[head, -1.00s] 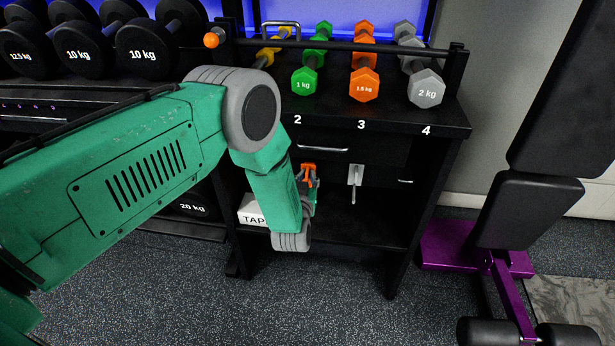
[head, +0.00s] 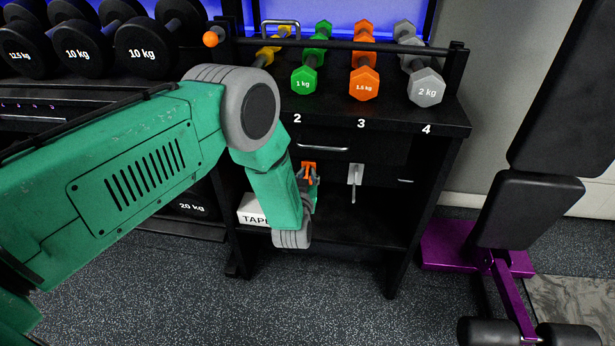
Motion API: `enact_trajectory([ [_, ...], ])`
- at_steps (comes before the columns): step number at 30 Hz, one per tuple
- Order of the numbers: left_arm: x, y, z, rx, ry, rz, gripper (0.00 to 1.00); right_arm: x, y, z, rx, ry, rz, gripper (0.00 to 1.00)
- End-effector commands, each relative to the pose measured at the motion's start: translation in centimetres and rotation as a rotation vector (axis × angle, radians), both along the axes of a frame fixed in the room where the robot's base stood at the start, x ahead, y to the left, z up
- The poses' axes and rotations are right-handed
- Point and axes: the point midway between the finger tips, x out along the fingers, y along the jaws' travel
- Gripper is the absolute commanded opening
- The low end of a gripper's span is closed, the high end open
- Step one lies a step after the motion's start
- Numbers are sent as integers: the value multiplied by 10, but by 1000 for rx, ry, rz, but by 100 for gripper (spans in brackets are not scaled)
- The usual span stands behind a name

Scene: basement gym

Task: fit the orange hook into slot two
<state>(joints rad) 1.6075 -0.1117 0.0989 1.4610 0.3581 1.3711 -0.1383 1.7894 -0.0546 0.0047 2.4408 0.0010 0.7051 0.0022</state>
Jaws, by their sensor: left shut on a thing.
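The orange hook (head: 309,168) shows in the head view just right of my green left forearm, below the white number 2 (head: 297,118) on the rack's top edge. My left gripper (head: 309,179) is shut on the orange hook, in front of the rack's open lower bay. The forearm and wrist hide most of the gripper. The slot itself is not visible behind the arm and hook, so I cannot tell whether the hook touches it. My right gripper is not in view.
A grey hook on a pale plate (head: 355,176) hangs to the right, below number 3. A white box marked TAP (head: 252,210) stands on the lower shelf (head: 365,228). Coloured dumbbells (head: 364,84) rest on top. A purple-framed bench (head: 460,246) stands at right.

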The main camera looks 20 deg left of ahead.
Motion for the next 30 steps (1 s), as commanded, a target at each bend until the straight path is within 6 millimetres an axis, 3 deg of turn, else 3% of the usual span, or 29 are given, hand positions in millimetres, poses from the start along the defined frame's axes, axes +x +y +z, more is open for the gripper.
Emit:
enact_trajectory([
  [22,19,5,0,0,-1,0,0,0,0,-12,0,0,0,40],
  [24,18,5,0,0,0,0,28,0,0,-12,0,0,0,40],
  [30,18,5,0,0,0,0,31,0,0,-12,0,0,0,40],
])
